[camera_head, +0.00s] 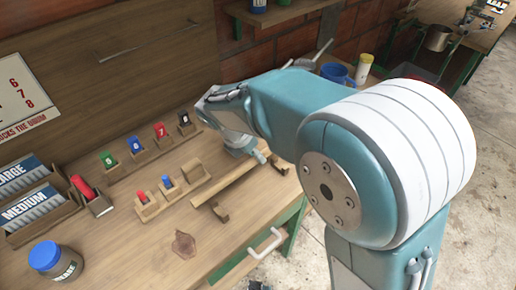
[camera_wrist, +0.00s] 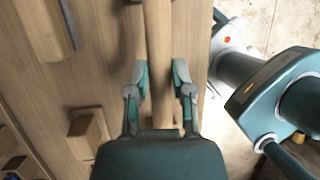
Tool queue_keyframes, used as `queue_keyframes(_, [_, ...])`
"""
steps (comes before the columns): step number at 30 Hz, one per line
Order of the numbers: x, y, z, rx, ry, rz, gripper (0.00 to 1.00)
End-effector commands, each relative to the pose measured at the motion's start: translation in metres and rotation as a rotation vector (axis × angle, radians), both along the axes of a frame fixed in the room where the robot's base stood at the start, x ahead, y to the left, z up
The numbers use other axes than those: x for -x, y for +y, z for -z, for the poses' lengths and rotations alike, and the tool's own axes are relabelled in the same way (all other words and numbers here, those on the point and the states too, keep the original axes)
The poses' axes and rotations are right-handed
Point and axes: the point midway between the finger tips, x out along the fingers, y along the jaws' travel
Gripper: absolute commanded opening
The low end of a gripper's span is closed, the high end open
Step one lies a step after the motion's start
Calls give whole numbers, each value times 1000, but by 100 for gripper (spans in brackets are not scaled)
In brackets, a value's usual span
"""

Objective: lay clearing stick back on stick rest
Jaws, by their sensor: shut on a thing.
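The clearing stick (camera_head: 226,188) is a long pale wooden bar near the bench's front edge in the head view. It runs between my fingers in the wrist view (camera_wrist: 158,40). My gripper (camera_wrist: 160,72) is shut on it, with one finger on each side; in the head view my gripper (camera_head: 257,157) is at the stick's right part. The stick rest shows as small wooden brackets, one (camera_head: 220,212) beside the stick's left part and one (camera_head: 280,165) near my gripper. A wooden block (camera_wrist: 88,130) stands left of the stick in the wrist view. I cannot tell whether the stick touches the rest.
Holders with coloured numbered pieces (camera_head: 136,146) line the bench behind the stick. A blue-lidded jar (camera_head: 55,262) stands at front left. A white handle (camera_head: 265,243) sticks out at the front edge.

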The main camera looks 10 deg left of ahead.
Motion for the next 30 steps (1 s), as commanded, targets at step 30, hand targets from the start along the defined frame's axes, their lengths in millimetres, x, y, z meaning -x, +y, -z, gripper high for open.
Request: queue_keyframes(30, [0, -5, 68, -3, 0, 0, 0])
